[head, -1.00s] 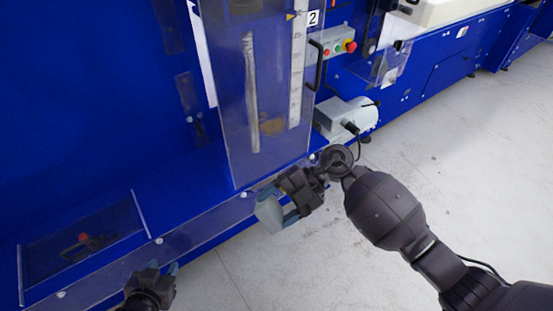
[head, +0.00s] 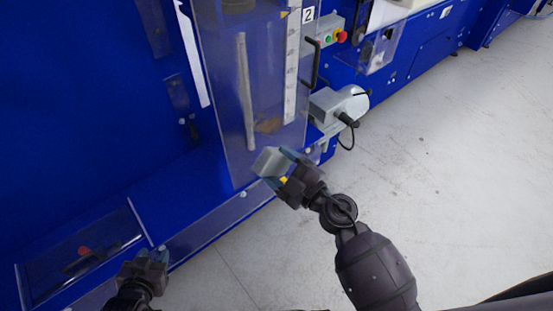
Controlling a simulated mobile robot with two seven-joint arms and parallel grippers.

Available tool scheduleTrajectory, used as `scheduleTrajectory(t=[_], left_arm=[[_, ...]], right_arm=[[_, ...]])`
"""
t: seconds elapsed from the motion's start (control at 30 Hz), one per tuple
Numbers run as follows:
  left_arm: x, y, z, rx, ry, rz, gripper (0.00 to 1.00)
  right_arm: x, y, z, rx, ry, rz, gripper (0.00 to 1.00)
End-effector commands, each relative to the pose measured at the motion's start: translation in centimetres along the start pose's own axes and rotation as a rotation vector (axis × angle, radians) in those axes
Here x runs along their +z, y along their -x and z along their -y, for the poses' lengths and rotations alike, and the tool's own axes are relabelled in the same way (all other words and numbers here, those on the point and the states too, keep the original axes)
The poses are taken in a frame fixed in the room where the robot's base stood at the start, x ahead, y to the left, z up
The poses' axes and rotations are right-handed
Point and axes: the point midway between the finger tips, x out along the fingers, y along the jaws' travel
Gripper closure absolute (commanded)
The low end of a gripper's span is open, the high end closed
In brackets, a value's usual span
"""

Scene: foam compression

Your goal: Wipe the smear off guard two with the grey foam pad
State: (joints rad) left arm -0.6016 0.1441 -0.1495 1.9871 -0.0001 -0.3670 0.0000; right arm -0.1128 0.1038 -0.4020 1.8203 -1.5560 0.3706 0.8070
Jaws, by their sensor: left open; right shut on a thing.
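Guard two (head: 225,110) is a clear upright panel on the blue machine, with a "2" label (head: 308,14) at its top right and a black handle (head: 316,65) on its right edge. A brownish smear (head: 268,125) shows on its lower right part. My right gripper (head: 280,167) is shut on the grey foam pad (head: 270,160). The pad is in front of the guard's lower edge, just below the smear; I cannot tell whether it touches the panel. My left gripper (head: 150,254) is open and empty at the lower left, by the machine's lower ledge.
A grey motor (head: 338,105) with a black cable juts out right of the guard. A control box (head: 327,32) with coloured buttons sits above it. Another clear cover (head: 85,250) lies at the lower left. The floor at right is clear.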

Motion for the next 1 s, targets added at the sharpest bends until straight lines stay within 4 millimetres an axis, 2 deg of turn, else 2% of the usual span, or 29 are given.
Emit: scheduleTrajectory(t=[0.27,0.7,1.0], left_arm=[[0.1,0.0,0.0,0.0,0.0,0.001,0.57],[0.8,-0.4,-0.2,0.001,0.002,0.003,0.57],[1.1,-0.6,-0.2,0.001,0.002,0.003,0.57]], right_arm=[[0.4,-0.5,-0.2,0.022,0.004,0.005,0.51],[1.0,-4.4,-0.2,0.02,0.005,0.003,0.51],[1.1,-5.7,-0.3,0.02,0.004,0.004,0.51]])
